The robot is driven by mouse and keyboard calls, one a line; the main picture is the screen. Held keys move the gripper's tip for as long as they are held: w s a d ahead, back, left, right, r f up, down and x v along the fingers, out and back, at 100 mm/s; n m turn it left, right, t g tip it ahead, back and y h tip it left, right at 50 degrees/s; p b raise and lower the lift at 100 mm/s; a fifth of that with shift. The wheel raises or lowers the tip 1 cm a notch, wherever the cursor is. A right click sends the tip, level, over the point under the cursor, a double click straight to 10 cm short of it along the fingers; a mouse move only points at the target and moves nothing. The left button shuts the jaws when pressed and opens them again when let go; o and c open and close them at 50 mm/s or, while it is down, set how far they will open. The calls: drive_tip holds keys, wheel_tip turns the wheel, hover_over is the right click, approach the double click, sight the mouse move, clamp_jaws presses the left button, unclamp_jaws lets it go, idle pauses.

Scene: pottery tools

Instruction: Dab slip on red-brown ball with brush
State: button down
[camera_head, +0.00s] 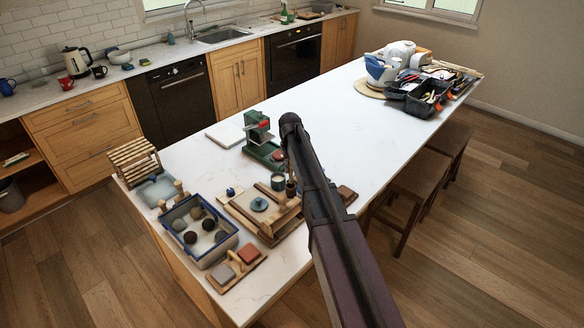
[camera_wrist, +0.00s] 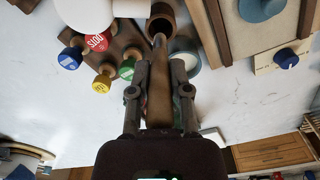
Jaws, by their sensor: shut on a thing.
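My gripper (camera_wrist: 159,70) is shut on the brush, whose brown wooden handle (camera_wrist: 158,88) stands between the two fingers in the wrist view. The handle runs up the picture toward a brown cup (camera_wrist: 162,16); its bristles cannot be made out. A blue-grey cup with pale contents (camera_head: 278,182) stands just left of my gripper (camera_head: 290,172) in the head view. Several balls, dark and tan, lie in a blue-rimmed tray (camera_head: 222,251) at the front left. I cannot tell which ball is red-brown.
A wooden board with a blue-grey disc (camera_head: 259,204) lies between tray and gripper. A green tool (camera_head: 259,138) stands behind. Red (camera_wrist: 97,42), blue, green and yellow knobs sit near the brush. A crowded tool caddy (camera_head: 426,98) is at the far end; the counter's middle is clear.

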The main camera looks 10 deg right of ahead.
sight(291, 176)
drive_tip(key=shift+f+b, duration=2.05)
drive_tip(key=shift+f, duration=0.25)
drive_tip(key=shift+c, duration=2.4)
unclamp_jaws()
drive_tip(key=shift+r, duration=0.15)
